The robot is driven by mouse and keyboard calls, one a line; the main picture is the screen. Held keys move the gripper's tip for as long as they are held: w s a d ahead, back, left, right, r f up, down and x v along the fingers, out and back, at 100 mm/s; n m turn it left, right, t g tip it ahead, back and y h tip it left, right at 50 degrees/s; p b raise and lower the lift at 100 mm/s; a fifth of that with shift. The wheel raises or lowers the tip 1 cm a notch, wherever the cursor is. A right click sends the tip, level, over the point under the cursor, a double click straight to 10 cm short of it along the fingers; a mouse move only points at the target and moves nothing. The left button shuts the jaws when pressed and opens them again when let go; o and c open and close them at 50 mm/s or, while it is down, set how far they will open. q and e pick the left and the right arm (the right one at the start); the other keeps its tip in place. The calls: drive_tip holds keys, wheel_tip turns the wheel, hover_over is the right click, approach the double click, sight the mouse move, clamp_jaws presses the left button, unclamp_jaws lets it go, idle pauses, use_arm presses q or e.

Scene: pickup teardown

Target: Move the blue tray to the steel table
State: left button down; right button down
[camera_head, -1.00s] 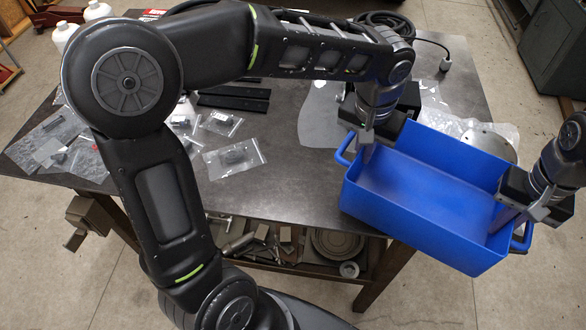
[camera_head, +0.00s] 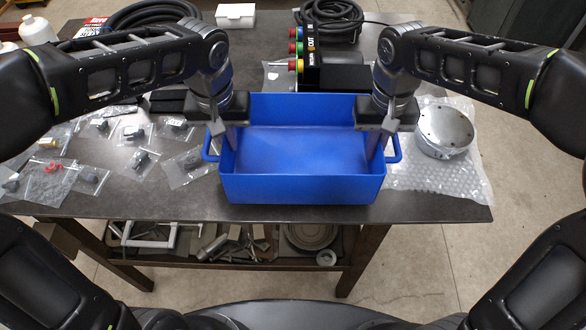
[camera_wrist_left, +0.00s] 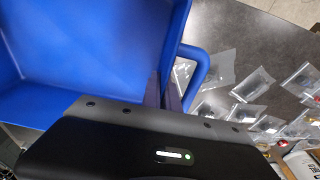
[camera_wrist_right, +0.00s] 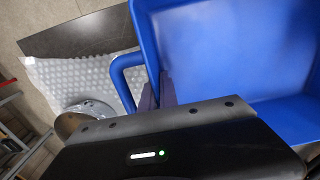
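The blue tray (camera_head: 300,185) is level and empty, over the front middle of the dark grey steel table (camera_head: 440,205) in the head view. I cannot tell whether its base touches the tabletop. My left gripper (camera_head: 231,140) is shut on the tray's left end wall, beside the loop handle (camera_wrist_left: 198,72). My right gripper (camera_head: 375,143) is shut on the right end wall, beside the other handle (camera_wrist_right: 122,75). Both wrist views show the fingers at the wall between the tray's inside and the handle. The gripper bodies hide parts of the rim.
Bagged small parts (camera_head: 140,160) lie left of the tray. A round metal part (camera_head: 443,130) on bubble wrap (camera_head: 410,178) lies close on the right. Behind the tray are a black box (camera_head: 330,75) with coloured buttons, coiled cable (camera_head: 335,22) and a white box (camera_head: 235,14).

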sight(234, 159)
use_arm(q)
drive_tip(key=shift+r, duration=0.15)
use_arm(e)
drive_tip(key=shift+r, duration=0.15)
